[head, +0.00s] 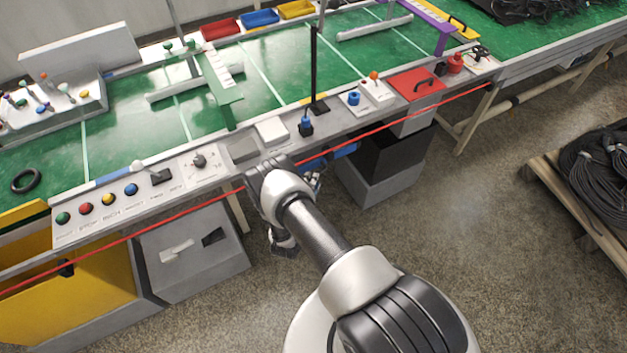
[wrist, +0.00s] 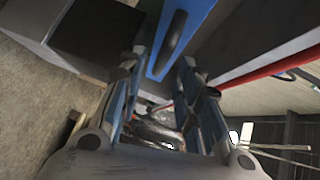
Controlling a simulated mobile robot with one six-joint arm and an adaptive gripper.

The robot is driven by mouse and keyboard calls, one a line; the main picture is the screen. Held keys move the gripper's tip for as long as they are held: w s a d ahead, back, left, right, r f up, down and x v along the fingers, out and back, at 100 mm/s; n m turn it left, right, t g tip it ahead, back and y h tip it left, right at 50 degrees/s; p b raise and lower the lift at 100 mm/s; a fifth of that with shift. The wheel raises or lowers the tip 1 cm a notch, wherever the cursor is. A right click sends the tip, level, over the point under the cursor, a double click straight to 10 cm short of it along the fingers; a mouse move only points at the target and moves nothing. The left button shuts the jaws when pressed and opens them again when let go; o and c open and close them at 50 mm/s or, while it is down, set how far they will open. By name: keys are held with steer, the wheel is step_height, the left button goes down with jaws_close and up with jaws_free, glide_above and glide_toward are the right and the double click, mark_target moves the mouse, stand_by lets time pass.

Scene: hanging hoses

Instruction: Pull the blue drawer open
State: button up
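The blue drawer (head: 345,150) sits under the front edge of the bench in the head view, partly hidden by my arm. In the wrist view its blue front (wrist: 190,28) shows at the top, with a dark elongated handle (wrist: 172,42) on it. My gripper (head: 314,182) is below the bench edge near the drawer, mostly hidden behind my arm in the head view. In the wrist view my gripper (wrist: 160,88) has its two fingers spread apart, with the handle lying between and beyond their tips. I cannot tell whether either finger touches it.
A red line (head: 400,122) runs along the bench front, close above my arm. A black and grey box (head: 385,165) stands right of the drawer; a grey cabinet (head: 192,250) stands to the left. A pallet with hoses (head: 600,165) is at far right. The floor between is clear.

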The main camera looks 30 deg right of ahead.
steer(key=x, duration=0.3)
steer(key=shift+w+b, duration=0.15)
steer(key=shift+b, duration=0.2)
steer(key=shift+c, duration=0.5)
jaws_close()
